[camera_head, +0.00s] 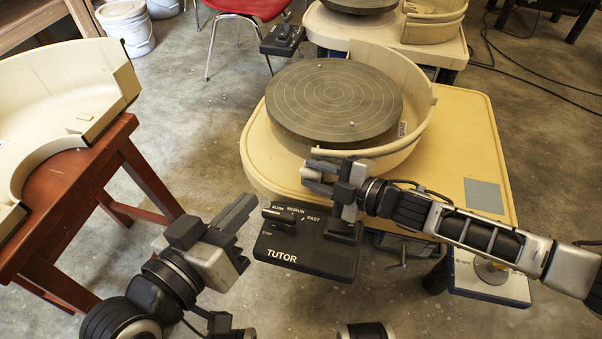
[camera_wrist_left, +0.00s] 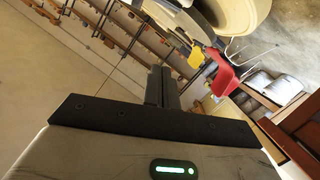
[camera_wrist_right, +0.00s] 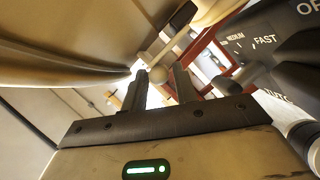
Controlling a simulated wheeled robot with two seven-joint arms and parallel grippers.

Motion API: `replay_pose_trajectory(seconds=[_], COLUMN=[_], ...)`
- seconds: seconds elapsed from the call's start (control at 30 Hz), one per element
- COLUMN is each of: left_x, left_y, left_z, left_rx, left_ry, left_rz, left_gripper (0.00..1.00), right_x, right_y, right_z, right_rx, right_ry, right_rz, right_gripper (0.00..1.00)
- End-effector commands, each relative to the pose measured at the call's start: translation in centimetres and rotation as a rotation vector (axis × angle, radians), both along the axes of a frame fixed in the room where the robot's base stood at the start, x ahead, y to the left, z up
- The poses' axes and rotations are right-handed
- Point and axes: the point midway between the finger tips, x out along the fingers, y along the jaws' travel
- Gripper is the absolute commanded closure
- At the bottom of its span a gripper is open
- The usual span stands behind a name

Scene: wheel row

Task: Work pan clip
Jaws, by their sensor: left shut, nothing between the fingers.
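One cream splash pan half (camera_head: 418,82) stands around the back and right of the grey wheel head (camera_head: 335,100). Another curved pan half (camera_head: 75,75) lies on the red-brown stool at the left. My right gripper (camera_head: 312,176) is open by the front end of the mounted pan. In the right wrist view, a pale rod with a round knob (camera_wrist_right: 158,74) shows between and beyond its fingers (camera_wrist_right: 160,88); I cannot tell whether it is the clip. My left gripper (camera_head: 240,212) is shut and empty, left of the wheel; its fingers (camera_wrist_left: 161,86) are together in its wrist view.
The black TUTOR control box (camera_head: 310,252) sits in front of the wheel table, just below my right gripper. The stool (camera_head: 100,160) stands at the left. A second wheel (camera_head: 390,28), a red chair (camera_head: 250,8) and white buckets (camera_head: 127,30) are behind. Bare floor separates stool and wheel.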

Motion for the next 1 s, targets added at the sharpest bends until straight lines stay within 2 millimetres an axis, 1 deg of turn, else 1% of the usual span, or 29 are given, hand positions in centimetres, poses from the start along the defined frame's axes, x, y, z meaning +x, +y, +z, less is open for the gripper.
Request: replay_pose_trajectory(seconds=[0.03, 0.1, 0.23, 0.4, 0.63, 0.73, 0.9, 1.0], left_x=[0.0, 0.0, 0.0, 0.1, 0.1, 0.1, 0.1, 0.1], left_y=[-0.1, -0.1, -0.3, -0.3, -0.3, -0.3, -0.3, -0.4], left_z=[-0.2, 0.0, 0.2, 0.5, 0.7, 0.8, 0.7, 0.5], left_rx=[-0.016, -0.036, -0.063, -0.081, -0.082, -0.082, -0.081, -0.086], left_ry=[-0.005, -0.009, -0.012, -0.015, -0.019, -0.020, -0.021, -0.019], left_rz=[-0.001, -0.004, -0.007, -0.009, -0.009, -0.008, -0.008, -0.009], left_gripper=[1.00, 1.00, 1.00, 1.00, 1.00, 1.00, 1.00, 1.00], right_x=[0.6, 1.2, 2.0, 2.4, 2.4, 2.4, 2.2, 1.8], right_y=[0.8, 1.6, 2.7, 3.1, 3.1, 3.1, 3.2, 3.4], right_z=[-0.5, -0.6, -0.9, -0.9, -0.9, -0.9, -1.0, -1.2], right_rx=[0.001, 0.000, -0.001, -0.001, -0.001, -0.001, -0.003, -0.018], right_ry=[-0.002, -0.003, -0.001, 0.000, 0.000, 0.000, -0.008, -0.062], right_rz=[0.001, 0.002, 0.000, -0.001, -0.001, -0.001, 0.000, 0.001], right_gripper=[0.71, 0.71, 0.71, 0.71, 0.71, 0.99, 1.00, 1.00])
